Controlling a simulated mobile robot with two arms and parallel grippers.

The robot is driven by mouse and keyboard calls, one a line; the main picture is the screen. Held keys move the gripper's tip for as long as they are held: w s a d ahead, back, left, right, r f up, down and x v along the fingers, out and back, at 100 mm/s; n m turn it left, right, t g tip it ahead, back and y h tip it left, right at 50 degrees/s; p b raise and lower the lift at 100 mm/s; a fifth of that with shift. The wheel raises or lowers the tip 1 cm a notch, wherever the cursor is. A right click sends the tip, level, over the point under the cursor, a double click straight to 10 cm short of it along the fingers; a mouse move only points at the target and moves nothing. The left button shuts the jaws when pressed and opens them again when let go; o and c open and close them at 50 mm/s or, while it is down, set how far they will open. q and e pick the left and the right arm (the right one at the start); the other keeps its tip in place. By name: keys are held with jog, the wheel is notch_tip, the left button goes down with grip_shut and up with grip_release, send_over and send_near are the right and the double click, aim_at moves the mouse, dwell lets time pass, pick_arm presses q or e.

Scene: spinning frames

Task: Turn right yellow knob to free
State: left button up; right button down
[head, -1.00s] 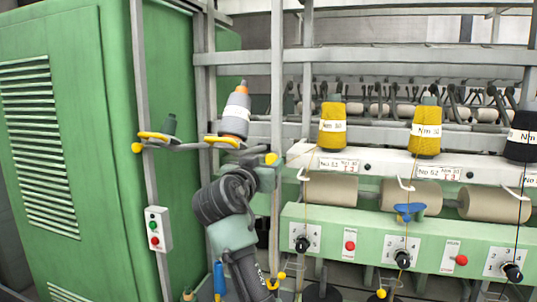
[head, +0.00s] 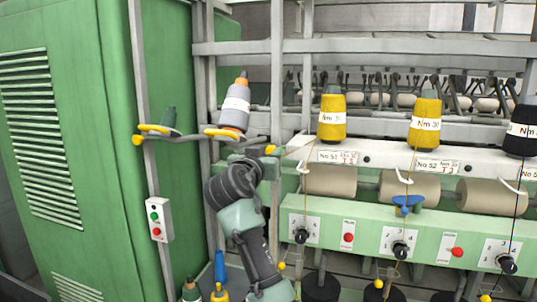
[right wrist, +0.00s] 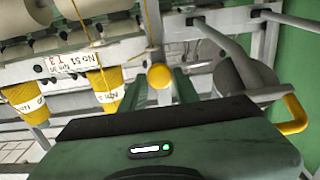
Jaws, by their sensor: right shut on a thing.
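The right yellow knob (head: 270,150) sits at the right end of the grey bar below the tilted grey cone. My right gripper (head: 266,160) reaches up to it from below and is shut on it. In the right wrist view, which is upside down, the knob (right wrist: 160,75) shows round and bright between the two greenish fingers of my right gripper (right wrist: 162,91). The fingertips are partly hidden behind the dark hand body. Which setting the knob is in cannot be read. My left gripper is not in view.
Another yellow knob (head: 138,140) is on the left post. The grey cone (head: 236,105) stands over a yellow ring (head: 222,133). A green cabinet (head: 50,150) fills the left. A green control panel (head: 440,243) with black dials and red buttons runs right, below yellow cones (head: 425,125).

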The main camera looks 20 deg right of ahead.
jog(key=shift+n, duration=0.3)
jog(key=n, duration=0.4)
jog(key=shift+p, duration=0.35)
jog(key=n+p, duration=0.1)
jog(key=n, duration=0.3)
jog(key=shift+a+n, duration=0.1)
jog(key=shift+n, duration=0.2)
jog(key=n+p, duration=0.3)
jog(key=n, duration=0.2)
jog(key=shift+f+n+p, duration=0.1)
jog(key=shift+n+p, duration=0.95)
jog(key=shift+n, duration=0.65)
jog(key=shift+f, duration=0.1)
jog(key=c, duration=1.1)
grip_release()
jog(key=shift+a, duration=0.1)
